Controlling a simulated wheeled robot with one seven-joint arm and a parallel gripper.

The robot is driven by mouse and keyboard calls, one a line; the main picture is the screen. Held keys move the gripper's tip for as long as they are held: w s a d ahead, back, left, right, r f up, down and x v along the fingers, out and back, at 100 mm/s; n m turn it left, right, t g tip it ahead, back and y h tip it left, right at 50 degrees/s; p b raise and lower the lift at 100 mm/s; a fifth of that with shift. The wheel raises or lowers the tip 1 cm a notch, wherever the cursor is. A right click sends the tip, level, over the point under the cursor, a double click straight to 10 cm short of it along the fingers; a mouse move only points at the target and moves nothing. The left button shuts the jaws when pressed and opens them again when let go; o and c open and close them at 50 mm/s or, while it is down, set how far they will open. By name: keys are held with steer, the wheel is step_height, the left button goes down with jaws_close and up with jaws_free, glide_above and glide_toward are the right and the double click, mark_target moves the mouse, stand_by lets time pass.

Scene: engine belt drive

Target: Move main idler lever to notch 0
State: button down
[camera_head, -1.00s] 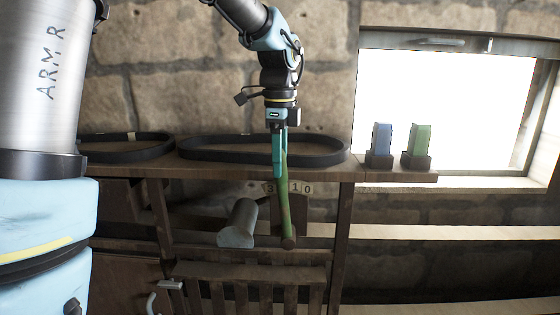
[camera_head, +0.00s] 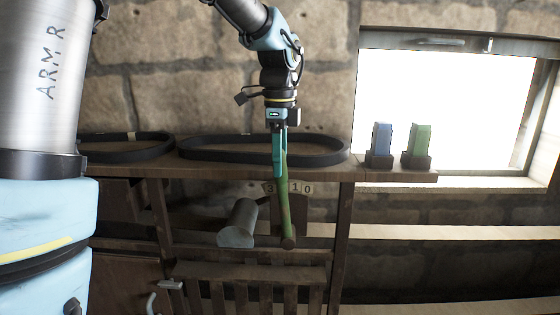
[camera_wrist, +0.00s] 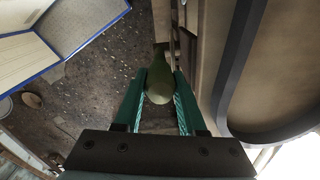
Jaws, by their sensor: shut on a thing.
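The main idler lever (camera_head: 286,205) is a green, worn bar that stands nearly upright from a dark pivot low in the wooden frame. Its top covers part of a number plate (camera_head: 301,188), on which 3, 1 and 0 show; the lever hides the mark between 3 and 1. My gripper (camera_head: 280,168) comes down from above and is shut on the lever's upper end. In the wrist view the lever's rounded green end (camera_wrist: 160,85) sits between the two teal fingers.
A grey cylinder (camera_head: 238,224) juts out just left of the lever. Black belts (camera_head: 265,152) lie on the shelf above. A blue block (camera_head: 382,139) and a green block (camera_head: 419,140) stand in dark holders at right, by the bright window.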

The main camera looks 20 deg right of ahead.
stand_by(0.4)
steer(key=shift+s+d+r+y+p, duration=0.15)
steer(key=shift+s+d+y+p, duration=0.15)
steer(key=shift+d+p, duration=0.2)
steer(key=s+d+f+t+y+p, duration=0.1)
steer(key=s+d+t+y+p, duration=0.1)
steer(key=d+p, duration=0.4)
steer(key=shift+s+d+f+y, duration=0.2)
steer(key=shift+s+d+y, duration=0.45)
steer(key=shift+y, duration=0.35)
steer(key=c, duration=0.5)
jaws_free()
steer(key=shift+d, duration=0.1)
steer(key=b+v, duration=0.2)
steer(key=v, duration=0.8)
steer(key=shift+r, duration=0.35)
